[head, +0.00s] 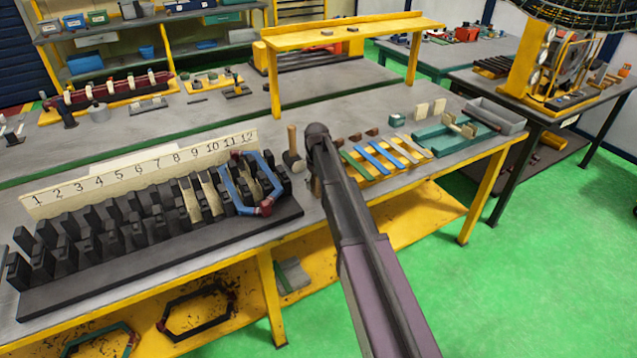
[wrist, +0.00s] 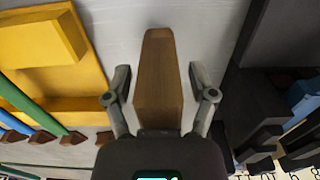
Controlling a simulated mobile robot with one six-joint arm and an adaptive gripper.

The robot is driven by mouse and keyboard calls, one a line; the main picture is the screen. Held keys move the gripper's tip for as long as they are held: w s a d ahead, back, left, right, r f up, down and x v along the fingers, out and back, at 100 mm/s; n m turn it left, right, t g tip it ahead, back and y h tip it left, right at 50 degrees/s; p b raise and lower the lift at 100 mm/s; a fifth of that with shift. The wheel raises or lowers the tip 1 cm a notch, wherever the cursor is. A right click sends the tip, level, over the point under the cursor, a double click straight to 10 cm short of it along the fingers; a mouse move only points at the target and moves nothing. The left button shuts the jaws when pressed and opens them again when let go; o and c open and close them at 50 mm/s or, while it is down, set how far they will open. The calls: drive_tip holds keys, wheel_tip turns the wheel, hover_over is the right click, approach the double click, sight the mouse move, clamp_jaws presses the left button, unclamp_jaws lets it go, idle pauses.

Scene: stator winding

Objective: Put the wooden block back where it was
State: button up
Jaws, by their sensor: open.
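The wooden block (wrist: 158,95) is brown and long. In the wrist view it lies between the two fingers of my gripper (wrist: 159,78), over the grey bench top. The fingers are spread, one on each side, with a visible gap to the block on both sides. I cannot tell whether the block's far end rests on the bench. In the head view my arm hides most of the gripper area; a small brown piece shows just left of the arm, perhaps the block.
The black numbered stator (head: 150,250) with a blue and red coil (head: 228,190) stands left of my gripper. A wooden-handled mallet (head: 292,150) stands close behind. A yellow rack (head: 375,165) of coloured strips is on the right. A yellow shelf (head: 350,32) spans the back.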

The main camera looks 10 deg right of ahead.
drive_tip(key=shift+r+p, duration=6.05)
drive_tip(key=s+m, duration=0.3)
drive_tip(key=s, duration=2.6)
drive_tip(key=shift+d+m, duration=0.25)
drive_tip(key=shift+m, duration=0.05)
drive_tip(key=shift+f, duration=0.1)
